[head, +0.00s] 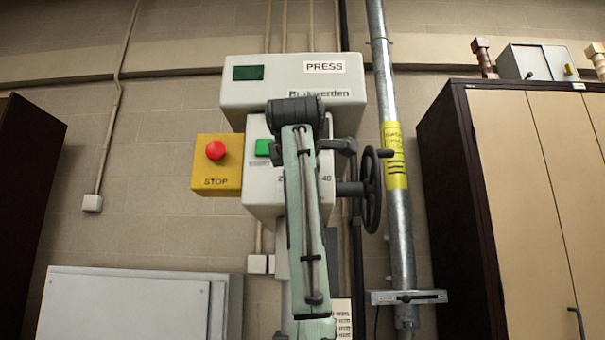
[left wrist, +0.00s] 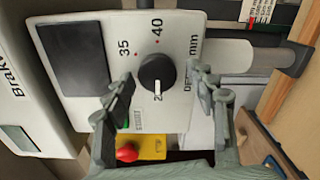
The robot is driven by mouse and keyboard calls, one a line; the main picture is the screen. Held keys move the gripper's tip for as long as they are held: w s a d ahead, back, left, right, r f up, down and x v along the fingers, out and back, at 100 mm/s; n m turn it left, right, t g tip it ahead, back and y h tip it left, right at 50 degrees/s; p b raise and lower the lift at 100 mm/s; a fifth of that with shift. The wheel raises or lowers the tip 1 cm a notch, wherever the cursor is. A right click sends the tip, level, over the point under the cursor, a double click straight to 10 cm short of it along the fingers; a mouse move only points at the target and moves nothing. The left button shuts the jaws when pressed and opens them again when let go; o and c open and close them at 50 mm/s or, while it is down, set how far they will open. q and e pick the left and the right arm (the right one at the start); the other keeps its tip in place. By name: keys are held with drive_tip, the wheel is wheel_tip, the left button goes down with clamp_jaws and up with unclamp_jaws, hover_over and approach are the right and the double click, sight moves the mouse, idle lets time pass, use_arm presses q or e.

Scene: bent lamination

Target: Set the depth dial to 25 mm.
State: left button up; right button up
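The depth dial (left wrist: 156,72) is a round black knob on the pale press panel, seen close in the left wrist view. Its white mark points down in that view, toward a label starting with 2 whose second digit I cannot read. Labels 35 and 40 show beyond the knob, each with a red dot. My left gripper (left wrist: 164,84) is open, its fingers on either side of the dial with gaps visible. In the head view my left arm hides the dial on the press (head: 260,195). My right gripper is in neither view.
A yellow box with a red STOP button (head: 215,151) sits left of the panel, beside a green button (head: 263,147). A black handwheel (head: 372,190) and a metal pipe (head: 403,240) stand right. A cabinet (head: 510,170) is farther right.

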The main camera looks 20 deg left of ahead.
use_arm(q)
drive_tip(key=shift+d+r, duration=0.1)
drive_tip(key=v, duration=1.2)
idle(0.4)
